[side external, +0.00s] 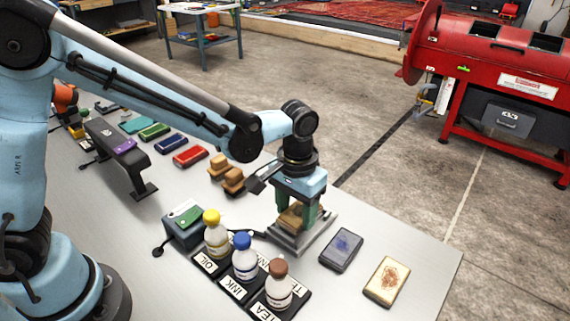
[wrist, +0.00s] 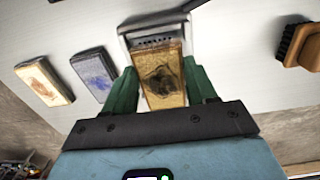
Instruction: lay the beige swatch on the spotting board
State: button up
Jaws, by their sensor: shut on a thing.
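My gripper (side external: 298,212) has its green fingers closed on the long sides of a beige swatch (wrist: 163,92) with a dark stain. In the wrist view, the gripper (wrist: 163,85) sits around this swatch. The swatch also shows between the fingers in the side view (side external: 290,216). The spotting board (side external: 319,234), a grey metal-edged plate, lies directly beneath. Its far edge shows in the wrist view (wrist: 126,40). The swatch is over the board, low and nearly flat; I cannot tell whether it touches. The fingers hide part of the board.
A grey swatch with a blue stain (side external: 342,250) and a cream swatch with a brown stain (side external: 387,282) lie right of the board. Yellow-, blue- (side external: 245,259) and brown-capped bottles stand in front. Wooden brushes (side external: 232,181) lie behind.

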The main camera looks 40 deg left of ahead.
jog(key=shift+f, duration=0.4)
dwell(0.4)
jog(key=o, duration=1.4)
jog(key=shift+r, duration=3.5)
jog(key=s+a+r+t, duration=0.2)
jog(key=s+a+t, duration=0.1)
jog(key=a, duration=0.4)
jog(key=s+a+r+t, duration=0.1)
jog(key=s+a+t, duration=0.3)
jog(key=a, duration=0.4)
jog(key=shift+s+r, duration=0.4)
jog(key=shift+s, duration=0.45)
